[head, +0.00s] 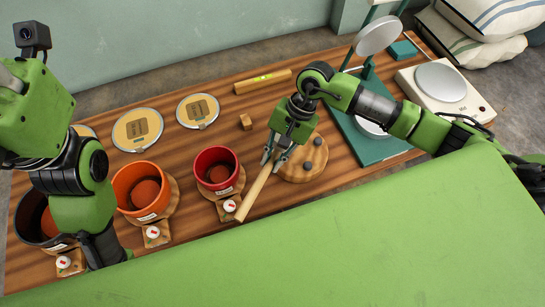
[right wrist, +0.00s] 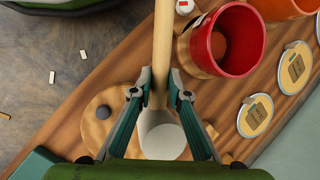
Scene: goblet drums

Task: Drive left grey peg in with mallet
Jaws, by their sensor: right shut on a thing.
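My right gripper (head: 271,155) is shut on the wooden handle of the mallet (head: 256,193). In the right wrist view the handle (right wrist: 163,45) runs between the fingertips (right wrist: 160,95), and the pale round head (right wrist: 163,140) lies back between the fingers. The round wooden board (head: 292,176) is beneath and right of the gripper. Two dark grey pegs show on it, a far one (head: 317,141) and a near one (head: 307,166); the near peg also shows in the wrist view (right wrist: 103,112). The gripper and mallet hide the board's left part. My left arm shows, but its fingers do not.
Left of the mallet stand a red drum (head: 215,157), an orange drum (head: 124,182) and a black drum (head: 30,224). A small wooden block (head: 246,122) and a level (head: 262,81) lie farther back. A green scale (head: 395,147) stands on the right.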

